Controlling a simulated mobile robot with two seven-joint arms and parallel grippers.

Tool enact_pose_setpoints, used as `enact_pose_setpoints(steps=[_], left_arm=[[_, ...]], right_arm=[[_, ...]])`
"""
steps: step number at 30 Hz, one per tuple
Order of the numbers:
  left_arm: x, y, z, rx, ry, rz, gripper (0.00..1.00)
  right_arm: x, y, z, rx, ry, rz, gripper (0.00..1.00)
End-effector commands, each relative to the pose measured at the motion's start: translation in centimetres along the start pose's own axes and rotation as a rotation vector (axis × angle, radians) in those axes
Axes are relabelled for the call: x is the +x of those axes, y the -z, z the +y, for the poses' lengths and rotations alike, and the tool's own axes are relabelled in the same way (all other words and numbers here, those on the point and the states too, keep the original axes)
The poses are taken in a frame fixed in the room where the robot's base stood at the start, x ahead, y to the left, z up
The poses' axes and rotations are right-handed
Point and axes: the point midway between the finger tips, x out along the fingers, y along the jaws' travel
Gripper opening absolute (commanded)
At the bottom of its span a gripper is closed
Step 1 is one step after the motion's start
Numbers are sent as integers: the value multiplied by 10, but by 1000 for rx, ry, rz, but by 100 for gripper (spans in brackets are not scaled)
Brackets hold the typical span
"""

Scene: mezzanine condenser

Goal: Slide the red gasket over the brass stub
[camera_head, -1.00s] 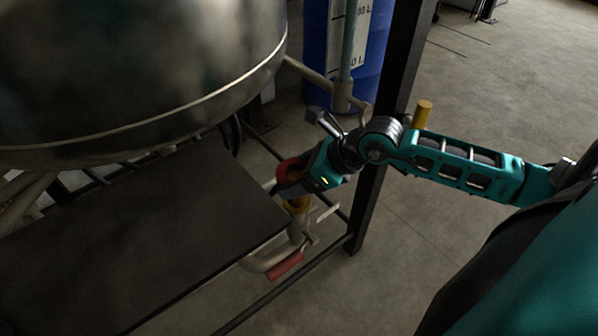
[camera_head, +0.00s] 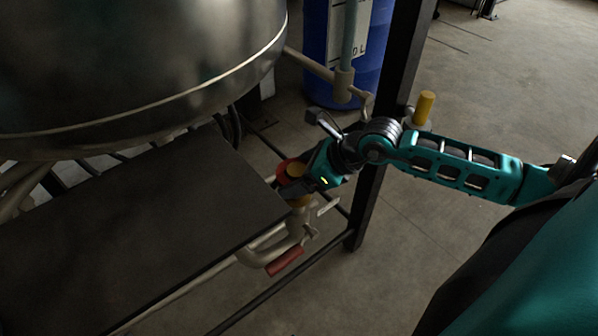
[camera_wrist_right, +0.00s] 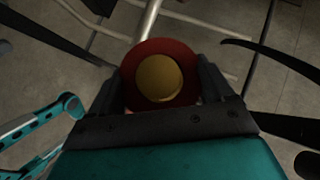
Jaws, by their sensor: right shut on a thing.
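The brass stub (camera_head: 296,171) stands upright on the pipework just past the corner of the dark plate. The red gasket (camera_head: 284,168) is around the stub: brass shows through the ring and also below it. In the right wrist view the round brass end (camera_wrist_right: 159,79) fills most of the hole of the red ring (camera_wrist_right: 129,90). My right gripper (camera_head: 291,184) is shut on the gasket, with one finger on each side of the ring (camera_wrist_right: 160,88). The gripper hides part of the stub's lower length. My left gripper is not in view.
A dark plate (camera_head: 140,220) lies close left of the stub, under a large metal vessel (camera_head: 130,70). A red-handled valve (camera_head: 285,261) hangs below. A black post (camera_head: 369,205) stands behind my right wrist. Another yellow stub (camera_head: 425,107) and a blue barrel (camera_head: 376,50) are farther back.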

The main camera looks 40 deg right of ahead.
Motion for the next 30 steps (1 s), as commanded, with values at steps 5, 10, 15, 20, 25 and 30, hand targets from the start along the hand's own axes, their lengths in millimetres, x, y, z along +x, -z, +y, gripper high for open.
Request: enact_pose_setpoints(steps=[5, 10, 15, 20, 25, 30], left_arm=[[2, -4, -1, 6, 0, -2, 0], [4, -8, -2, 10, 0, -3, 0], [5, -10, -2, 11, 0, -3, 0], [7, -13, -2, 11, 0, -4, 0], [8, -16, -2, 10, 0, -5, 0], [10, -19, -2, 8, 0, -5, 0]], right_arm=[[4, 4, 0, 0, 0, 0, 52], [7, 7, 0, 1, 0, 0, 52], [10, 10, 0, 1, 0, 0, 52], [13, 13, 0, 0, 0, 0, 52], [16, 16, 0, 0, 0, 0, 52], [19, 19, 0, 0, 0, -1, 52]])
